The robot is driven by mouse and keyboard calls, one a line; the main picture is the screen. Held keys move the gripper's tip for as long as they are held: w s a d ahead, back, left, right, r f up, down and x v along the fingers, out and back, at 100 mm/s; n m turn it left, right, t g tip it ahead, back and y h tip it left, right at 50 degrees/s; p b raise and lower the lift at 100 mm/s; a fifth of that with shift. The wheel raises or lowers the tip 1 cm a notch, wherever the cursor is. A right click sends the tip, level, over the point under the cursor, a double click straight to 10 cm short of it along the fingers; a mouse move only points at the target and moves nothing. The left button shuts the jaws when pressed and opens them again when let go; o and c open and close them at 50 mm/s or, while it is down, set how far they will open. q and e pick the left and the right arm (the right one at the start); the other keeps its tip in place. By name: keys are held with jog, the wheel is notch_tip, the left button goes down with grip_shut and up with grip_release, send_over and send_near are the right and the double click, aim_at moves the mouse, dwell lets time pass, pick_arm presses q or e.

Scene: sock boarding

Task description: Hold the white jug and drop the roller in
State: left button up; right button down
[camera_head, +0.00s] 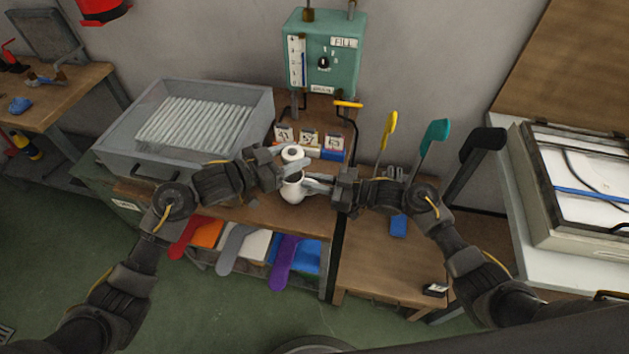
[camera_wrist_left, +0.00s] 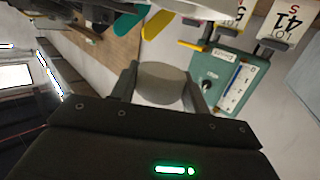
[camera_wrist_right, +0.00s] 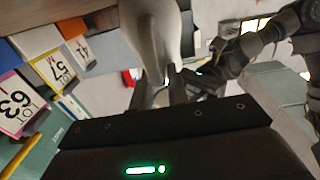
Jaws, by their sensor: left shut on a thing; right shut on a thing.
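The roller (camera_head: 292,154) is a short pale cylinder with a dark centre on its end, in the middle of the head view. My left gripper (camera_head: 283,162) is shut on it; it also fills the space between the fingers in the left wrist view (camera_wrist_left: 162,82). The white jug (camera_head: 292,190) is just below the roller in the picture. My right gripper (camera_head: 308,186) is shut on the jug from the right. The jug's pale side shows close up in the right wrist view (camera_wrist_right: 150,32). Whether roller and jug touch, I cannot tell.
A grey ribbed tray (camera_head: 120,155) stands left on the bench. A green FILL dispenser (camera_head: 324,55) and several lot cards (camera_head: 309,139) are behind the grippers. Yellow, teal (camera_head: 434,135) and black sock boards stand at right.

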aim_at(292, 153)
pick_arm(q)
jog(key=shift+f, duration=1.4)
jog(key=o, duration=1.1)
notch_tip(292, 153, up, 10)
pick_arm(e)
jog(key=c, duration=1.3)
grip_release()
jog(key=shift+d, duration=0.1)
jog(key=v, duration=1.2)
